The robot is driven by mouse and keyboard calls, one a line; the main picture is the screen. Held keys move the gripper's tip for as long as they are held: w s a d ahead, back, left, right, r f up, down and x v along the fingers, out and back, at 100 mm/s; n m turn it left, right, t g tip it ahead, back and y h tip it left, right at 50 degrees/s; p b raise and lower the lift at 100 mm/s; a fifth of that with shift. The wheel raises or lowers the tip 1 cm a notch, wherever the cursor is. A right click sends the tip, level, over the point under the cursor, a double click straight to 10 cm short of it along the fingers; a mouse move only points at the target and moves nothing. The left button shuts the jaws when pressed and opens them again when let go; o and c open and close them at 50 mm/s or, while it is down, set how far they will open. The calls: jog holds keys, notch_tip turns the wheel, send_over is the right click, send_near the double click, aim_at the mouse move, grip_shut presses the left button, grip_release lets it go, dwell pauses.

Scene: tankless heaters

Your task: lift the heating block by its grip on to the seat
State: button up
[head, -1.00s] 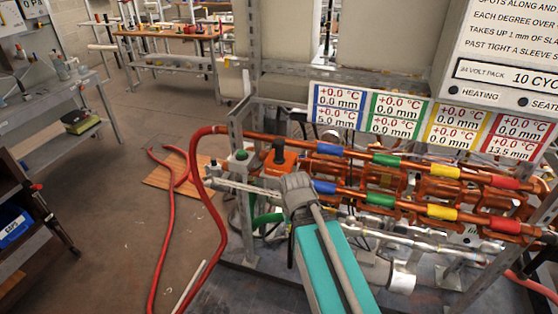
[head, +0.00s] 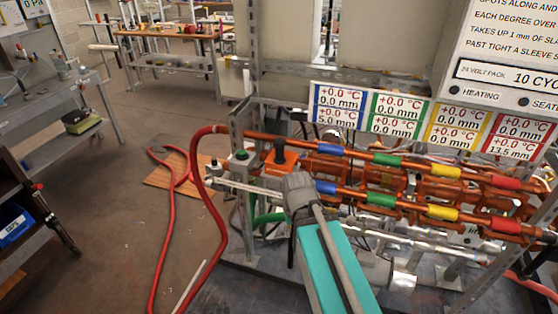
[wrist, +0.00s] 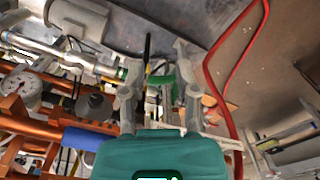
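The orange heating block (head: 281,163) has a dark upright grip (head: 279,149) on top. It stands at the left end of the copper pipes in the head view, left of the upper blue sleeve. My gripper shows in the wrist view with two grey fingers apart and nothing between them (wrist: 158,75). I cannot tell which part is the seat. The grip is not clearly identifiable in the wrist view.
Copper pipes with coloured sleeves (head: 380,200) run right from the block, under a row of readout cards (head: 396,115). A red hose (head: 221,230) hangs at the left of the frame. A metal post with a green button (head: 239,155) stands left of the block.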

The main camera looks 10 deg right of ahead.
jog(key=o, duration=0.4)
jog(key=shift+r, duration=0.1)
jog(key=shift+o, duration=1.1)
jog(key=shift+w+r+p, duration=0.2)
jog(key=shift+r+p, duration=0.05)
jog(key=shift+p, duration=0.1)
notch_tip(320, 180, up, 25)
jog(key=m+p, duration=1.9)
jog(key=p, duration=0.6)
send_over(281, 140)
jog(key=shift+w+r, duration=0.15)
notch_tip(281, 140, down, 9)
jog(key=b, duration=0.8)
jog(key=shift+r, duration=0.1)
